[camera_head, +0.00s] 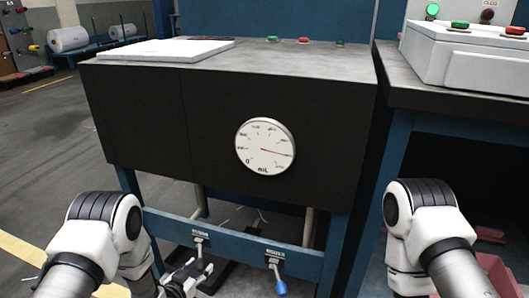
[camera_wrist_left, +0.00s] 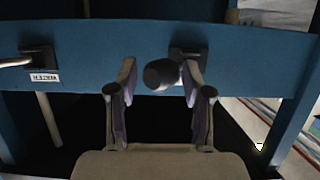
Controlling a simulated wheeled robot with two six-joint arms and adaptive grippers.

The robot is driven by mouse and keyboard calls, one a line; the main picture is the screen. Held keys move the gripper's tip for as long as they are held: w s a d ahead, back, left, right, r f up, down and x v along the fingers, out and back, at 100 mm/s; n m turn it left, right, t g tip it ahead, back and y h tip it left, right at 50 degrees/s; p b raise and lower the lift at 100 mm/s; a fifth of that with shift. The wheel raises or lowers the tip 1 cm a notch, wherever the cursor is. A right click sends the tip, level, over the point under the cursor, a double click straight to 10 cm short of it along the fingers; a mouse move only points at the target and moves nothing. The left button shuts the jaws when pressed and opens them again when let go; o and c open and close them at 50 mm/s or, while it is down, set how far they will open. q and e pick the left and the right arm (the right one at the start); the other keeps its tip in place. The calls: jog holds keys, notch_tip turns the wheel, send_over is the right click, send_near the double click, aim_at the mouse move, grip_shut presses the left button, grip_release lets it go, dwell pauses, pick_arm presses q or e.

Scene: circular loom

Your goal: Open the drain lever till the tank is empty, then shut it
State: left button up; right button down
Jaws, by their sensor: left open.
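Two levers sit on the blue cross rail (camera_head: 230,241) under the dark tank (camera_head: 135,125). The left lever (camera_head: 200,244) and the right lever with a blue handle (camera_head: 278,275) each have a small label, too small to read in the head view. My left gripper (camera_head: 188,274) is at the left lever. The wrist view appears upside down: there the open fingers (camera_wrist_left: 160,92) stand either side of a dark knob (camera_wrist_left: 160,74); contact cannot be told. The round gauge (camera_head: 265,146) has its red needle pointing right, slightly down. My right gripper is out of view.
A white panel (camera_head: 165,50) and several buttons (camera_head: 303,40) lie on the tank's top. A second bench (camera_head: 450,95) with a white control box (camera_head: 470,55) stands at the right. Blue legs (camera_head: 338,250) flank the space under the tank.

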pick_arm(q)
jog(key=w+a, duration=0.2)
jog(key=a, duration=0.5)
jog(key=shift+w+a, duration=0.25)
jog(key=shift+w, duration=0.1)
dwell(0.6)
jog(key=shift+d, duration=0.1)
dwell(5.2)
jog(key=s+d, duration=0.1)
jog(key=d, duration=0.1)
jog(key=s+d+p, duration=0.1)
jog(key=d, duration=0.2)
jog(key=d+p, duration=0.1)
jog(key=d, duration=0.1)
jog(key=shift+s+d+r, duration=0.15)
jog(key=shift+s+d, duration=0.15)
jog(key=shift+s, duration=0.1)
jog(key=shift+a, duration=0.15)
jog(key=shift+w+a, duration=0.15)
jog(key=shift+a, duration=0.3)
jog(key=s+a+p, duration=0.3)
jog(key=s+p, duration=0.1)
jog(key=s, duration=0.4)
jog(key=shift+s, duration=0.2)
